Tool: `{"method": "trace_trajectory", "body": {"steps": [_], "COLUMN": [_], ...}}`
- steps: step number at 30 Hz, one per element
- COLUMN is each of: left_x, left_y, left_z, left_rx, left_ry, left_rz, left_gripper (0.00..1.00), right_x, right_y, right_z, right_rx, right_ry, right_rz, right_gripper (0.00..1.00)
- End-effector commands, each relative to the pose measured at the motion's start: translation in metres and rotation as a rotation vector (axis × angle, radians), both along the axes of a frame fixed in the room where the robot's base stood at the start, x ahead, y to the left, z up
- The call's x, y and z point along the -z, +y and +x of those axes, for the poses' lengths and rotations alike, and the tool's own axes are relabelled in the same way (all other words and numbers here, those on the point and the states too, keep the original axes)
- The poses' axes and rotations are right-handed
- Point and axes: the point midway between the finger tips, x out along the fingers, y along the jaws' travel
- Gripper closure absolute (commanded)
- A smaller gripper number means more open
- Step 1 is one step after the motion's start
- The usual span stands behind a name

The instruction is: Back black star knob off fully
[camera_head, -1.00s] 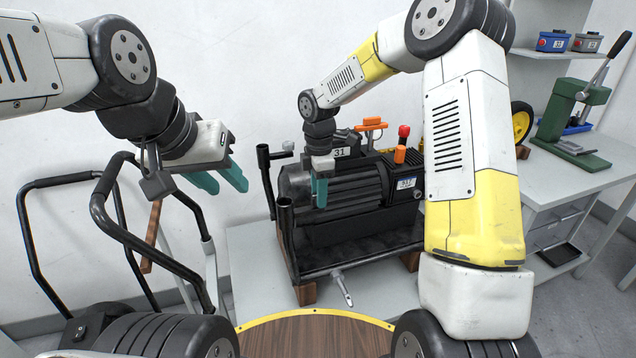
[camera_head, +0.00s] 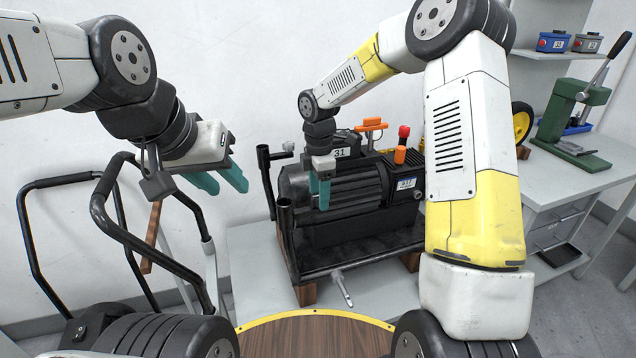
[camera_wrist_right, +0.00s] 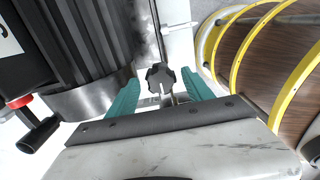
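The black star knob (camera_wrist_right: 160,77) shows in the right wrist view, on a pale metal shaft. It lies between the two teal fingertips of my right gripper (camera_wrist_right: 161,84), with a narrow gap on each side, so the gripper is open around or just above it. In the head view my right gripper (camera_head: 319,193) points down at the near side of the black machine (camera_head: 350,225). I cannot make out the knob in the head view.
The machine stands on wooden blocks on a grey table, with upright black handles (camera_head: 285,215) at its left end and a metal lever (camera_head: 342,287) low in front. A round wooden top (camera_head: 315,338) with a yellow rim is nearest. A green press (camera_head: 570,125) stands right.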

Motion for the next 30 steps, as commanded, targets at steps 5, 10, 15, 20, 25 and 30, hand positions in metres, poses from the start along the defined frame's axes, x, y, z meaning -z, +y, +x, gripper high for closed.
{"method": "trace_trajectory", "body": {"steps": [5,10,15,20,25,30], "left_x": [0.0,0.0,0.0,0.0,0.0,0.0], "left_y": [0.0,0.0,0.0,0.0,0.0,0.0], "left_z": [0.0,0.0,0.0,0.0,0.0,0.0], "left_rx": [0.0,0.0,0.0,0.0,0.0,0.0], "left_ry": [0.0,0.0,0.0,0.0,0.0,0.0], "left_rz": [0.0,0.0,0.0,0.0,0.0,0.0], "left_gripper": [0.64,0.64,0.64,0.64,0.64,0.64], "right_x": [-0.005,-0.031,-0.059,-0.075,-0.078,-0.078], "right_y": [0.0,0.0,0.0,0.0,0.0,0.0], "right_z": [0.0,0.0,0.0,0.0,0.0,0.0], "right_rx": [0.001,0.002,0.001,0.0,-0.001,0.0], "right_ry": [-0.001,-0.002,-0.002,-0.001,0.001,0.0], "right_rz": [0.0,0.001,0.001,0.0,0.0,0.0], "right_gripper": [0.4,0.4,0.4,0.4,0.4,0.4]}}
